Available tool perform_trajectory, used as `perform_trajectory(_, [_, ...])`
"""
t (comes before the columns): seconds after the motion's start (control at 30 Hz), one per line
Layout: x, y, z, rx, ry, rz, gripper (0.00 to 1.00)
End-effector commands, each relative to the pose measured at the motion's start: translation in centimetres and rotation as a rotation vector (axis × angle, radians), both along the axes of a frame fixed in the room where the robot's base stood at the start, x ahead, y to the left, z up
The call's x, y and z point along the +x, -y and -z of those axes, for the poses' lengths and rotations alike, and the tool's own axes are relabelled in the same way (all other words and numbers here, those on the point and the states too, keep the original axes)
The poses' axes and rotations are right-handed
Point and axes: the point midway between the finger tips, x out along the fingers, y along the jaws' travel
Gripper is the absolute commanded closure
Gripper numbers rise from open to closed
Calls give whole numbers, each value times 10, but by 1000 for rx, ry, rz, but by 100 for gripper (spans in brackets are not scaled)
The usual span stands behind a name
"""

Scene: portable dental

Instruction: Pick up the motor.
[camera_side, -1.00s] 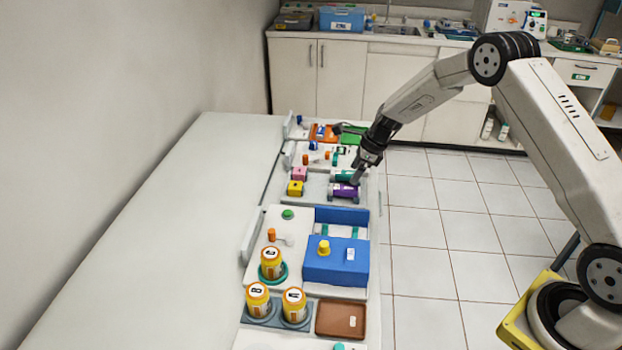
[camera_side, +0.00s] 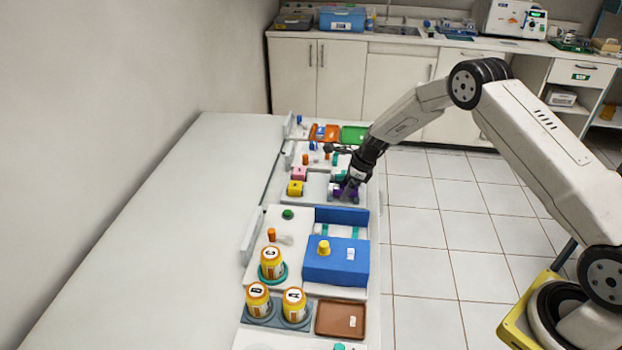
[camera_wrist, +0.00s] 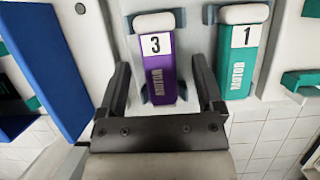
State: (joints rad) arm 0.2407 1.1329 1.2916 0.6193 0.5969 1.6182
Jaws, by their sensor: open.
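In the side view, my gripper (camera_side: 346,192) is low over the motor tray and hides much of the purple motor (camera_side: 336,191). The teal motor (camera_side: 340,175) is just behind it, partly hidden.
A large blue box (camera_side: 336,266) stands nearer. The left of the table (camera_side: 170,230) is bare.

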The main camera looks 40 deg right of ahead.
Motion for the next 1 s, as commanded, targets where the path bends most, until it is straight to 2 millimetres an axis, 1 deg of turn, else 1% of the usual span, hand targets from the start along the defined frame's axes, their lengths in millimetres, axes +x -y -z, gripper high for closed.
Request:
perform_trajectory(0.13, [1, -1, 4, -1, 1, 0, 15])
perform_trajectory(0.6, [1, -1, 4, 0, 0, 1, 15])
perform_trajectory(0.67, [1, -1, 4, 0, 0, 1, 34])
perform_trajectory(0.7, [1, -1, 4, 0, 0, 1, 46])
perform_trajectory(0.77, [1, -1, 4, 0, 0, 1, 66])
perform_trajectory(0.8, [1, -1, 4, 0, 0, 1, 78])
perform_trajectory(0.87, [1, -1, 4, 0, 0, 1, 97])
perform_trajectory(0.9, [1, -1, 4, 0, 0, 1, 100])
perform_trajectory(1.0, [1, -1, 4, -1, 1, 0, 100])
